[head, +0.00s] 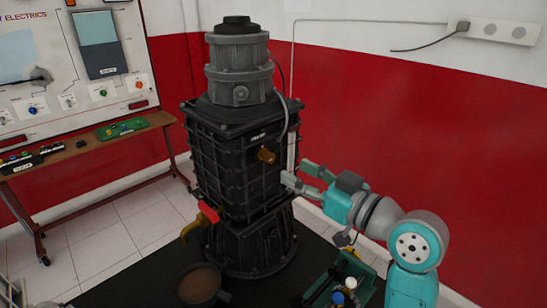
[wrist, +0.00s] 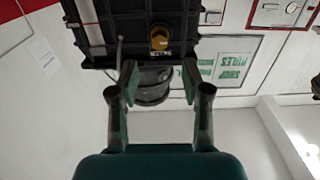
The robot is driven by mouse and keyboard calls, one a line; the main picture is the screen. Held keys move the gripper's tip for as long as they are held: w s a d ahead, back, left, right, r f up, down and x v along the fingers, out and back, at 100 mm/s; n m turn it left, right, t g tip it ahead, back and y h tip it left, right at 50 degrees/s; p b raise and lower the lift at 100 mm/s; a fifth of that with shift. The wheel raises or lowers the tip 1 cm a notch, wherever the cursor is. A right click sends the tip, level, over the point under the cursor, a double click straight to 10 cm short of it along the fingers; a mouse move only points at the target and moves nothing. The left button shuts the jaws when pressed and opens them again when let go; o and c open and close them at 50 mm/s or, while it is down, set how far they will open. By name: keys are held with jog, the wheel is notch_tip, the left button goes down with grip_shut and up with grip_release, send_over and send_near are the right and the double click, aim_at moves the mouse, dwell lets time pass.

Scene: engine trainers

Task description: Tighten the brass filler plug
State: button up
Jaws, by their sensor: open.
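The brass filler plug (head: 267,154) sticks out of the side of the black engine housing (head: 235,165), just below a small white label. In the wrist view the plug (wrist: 160,38) shows its round end, centred between the fingers but beyond their tips. My gripper (head: 293,172) is open and empty, to the right of the plug and slightly lower in the head view. In the wrist view both fingers of my gripper (wrist: 160,75) are spread apart, with a clear gap to the plug. Nothing hides the plug.
A red-handled valve (head: 207,212) juts from the lower left of the housing. A dark round pan (head: 200,284) stands in front of it. A green tray (head: 320,292) with bottles lies below my arm. A wooden bench (head: 88,148) stands left. The red wall is behind.

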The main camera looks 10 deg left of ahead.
aim_at(272, 158)
jog(key=x, duration=0.8)
grip_shut()
